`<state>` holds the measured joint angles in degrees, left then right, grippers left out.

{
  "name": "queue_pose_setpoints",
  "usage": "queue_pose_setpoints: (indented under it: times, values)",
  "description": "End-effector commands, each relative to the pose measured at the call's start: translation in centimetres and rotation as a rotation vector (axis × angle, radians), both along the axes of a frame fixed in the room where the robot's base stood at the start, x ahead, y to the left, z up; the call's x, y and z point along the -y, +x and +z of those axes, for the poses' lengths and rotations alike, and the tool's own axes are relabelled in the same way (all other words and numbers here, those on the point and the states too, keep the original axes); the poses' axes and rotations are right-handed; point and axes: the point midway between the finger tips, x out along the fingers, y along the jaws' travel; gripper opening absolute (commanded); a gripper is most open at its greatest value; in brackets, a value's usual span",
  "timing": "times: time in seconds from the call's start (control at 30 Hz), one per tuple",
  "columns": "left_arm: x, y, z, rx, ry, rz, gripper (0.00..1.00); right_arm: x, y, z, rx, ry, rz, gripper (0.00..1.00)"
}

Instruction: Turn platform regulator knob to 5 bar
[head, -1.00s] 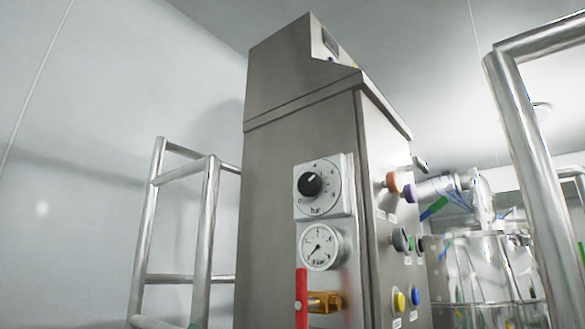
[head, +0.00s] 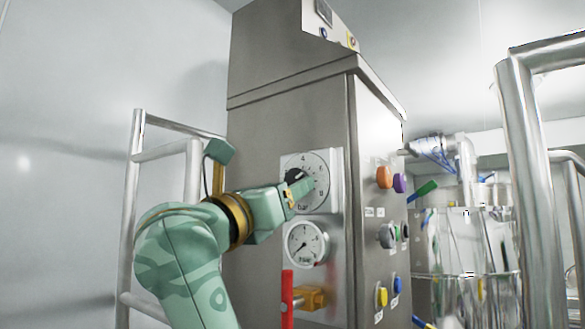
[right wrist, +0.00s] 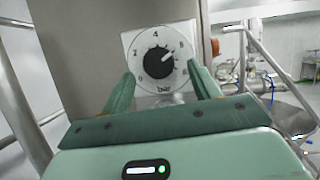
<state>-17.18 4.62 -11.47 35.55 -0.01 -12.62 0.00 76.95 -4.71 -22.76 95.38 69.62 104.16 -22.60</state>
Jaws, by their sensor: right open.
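The regulator knob (head: 294,175) is black, on a round white dial (head: 322,160) marked in bar, on the steel cabinet's front. My right gripper (head: 303,188) is in front of the dial and partly hides the knob and scale. In the right wrist view the knob (right wrist: 159,62) shows ahead, between the two green fingers (right wrist: 162,85), which are open and spread apart. No finger visibly grips it. Its pale mark points up and right, towards the 6 side of the scale; the exact value is too small to tell. My left gripper is not in view.
A pressure gauge (head: 308,245) sits below the dial, above a brass valve (head: 310,298) with a red lever (head: 287,299). Coloured buttons (head: 384,177) are on the cabinet's right face. Metal railings (head: 130,220) stand left, and another rail (head: 522,150) stands right.

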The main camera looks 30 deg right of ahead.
Motion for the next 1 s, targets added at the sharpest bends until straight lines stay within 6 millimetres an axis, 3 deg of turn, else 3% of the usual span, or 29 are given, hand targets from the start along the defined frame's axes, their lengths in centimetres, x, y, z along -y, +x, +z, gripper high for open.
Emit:
queue_pose_setpoints:
  times: [0.2,0.57,0.7,0.73,1.0]
  values:
    - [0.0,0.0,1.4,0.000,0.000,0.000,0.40,2.5,1.1,1.3,0.000,-0.001,-0.002,0.61]
    - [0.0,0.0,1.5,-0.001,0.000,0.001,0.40,2.9,1.3,1.3,0.000,0.000,0.000,0.61]
    - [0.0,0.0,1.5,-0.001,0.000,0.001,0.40,2.9,1.3,1.3,-0.001,0.000,0.000,0.22]
    - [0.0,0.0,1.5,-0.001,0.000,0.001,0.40,2.9,1.3,1.3,-0.001,0.000,0.000,0.16]
    - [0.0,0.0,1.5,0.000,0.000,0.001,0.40,3.0,1.3,1.2,-0.018,-0.005,0.000,0.17]
